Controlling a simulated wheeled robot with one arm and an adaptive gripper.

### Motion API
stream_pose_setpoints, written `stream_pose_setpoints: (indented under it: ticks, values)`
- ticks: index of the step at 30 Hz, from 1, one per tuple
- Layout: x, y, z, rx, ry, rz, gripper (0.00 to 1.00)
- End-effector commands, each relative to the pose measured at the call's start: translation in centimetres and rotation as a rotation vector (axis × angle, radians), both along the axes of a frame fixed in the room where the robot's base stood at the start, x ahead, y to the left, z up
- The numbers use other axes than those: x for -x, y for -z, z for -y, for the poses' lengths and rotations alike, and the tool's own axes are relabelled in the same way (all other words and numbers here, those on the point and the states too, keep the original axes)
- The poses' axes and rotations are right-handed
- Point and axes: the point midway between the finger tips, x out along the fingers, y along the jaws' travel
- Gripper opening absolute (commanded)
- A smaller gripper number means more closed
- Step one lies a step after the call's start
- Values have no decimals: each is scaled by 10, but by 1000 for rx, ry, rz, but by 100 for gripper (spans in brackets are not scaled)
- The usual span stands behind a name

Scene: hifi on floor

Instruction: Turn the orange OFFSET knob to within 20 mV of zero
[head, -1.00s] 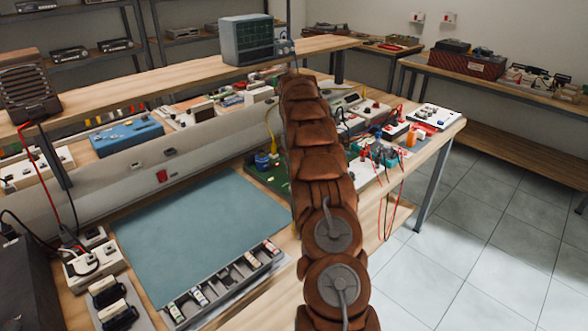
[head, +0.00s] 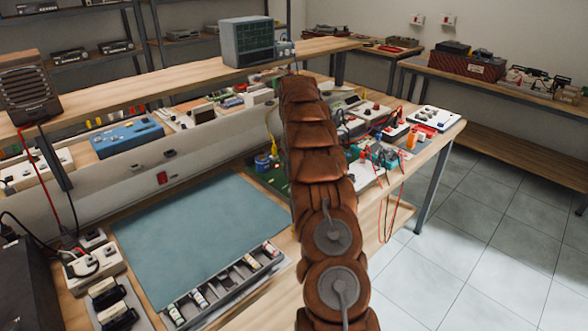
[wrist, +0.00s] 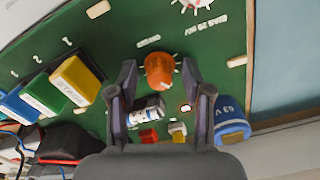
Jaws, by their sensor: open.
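The orange OFFSET knob (wrist: 159,71) stands on a green board (wrist: 215,62) in the wrist view, with white scale ticks around it. My gripper (wrist: 160,76) is open, with one dark finger on each side of the knob. The knob lies between the fingertips, and small gaps seem to show on both sides. I cannot tell how deep the fingertips reach. In the head view my brown arm hides the gripper and the knob; part of the green board (head: 270,181) shows left of the arm. I see no readable millivolt value.
In the wrist view a blue round part (wrist: 232,122) stands close to the right finger. A silver cylinder (wrist: 148,110) and small red and yellow parts lie between the fingers. Yellow, green and blue blocks (wrist: 76,80) stand left. A blue-grey mat (head: 195,235) lies clear.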

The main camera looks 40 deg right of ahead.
Motion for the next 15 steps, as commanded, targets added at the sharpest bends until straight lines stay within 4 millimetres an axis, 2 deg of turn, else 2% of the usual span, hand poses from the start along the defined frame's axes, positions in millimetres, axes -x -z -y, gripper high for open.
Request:
stream_pose_setpoints:
  ticks: [5, 15]
  values:
    - [0, -6, 0, 0, -1, 0, 50]
    - [-1, -44, 1, 2, 0, 3, 50]
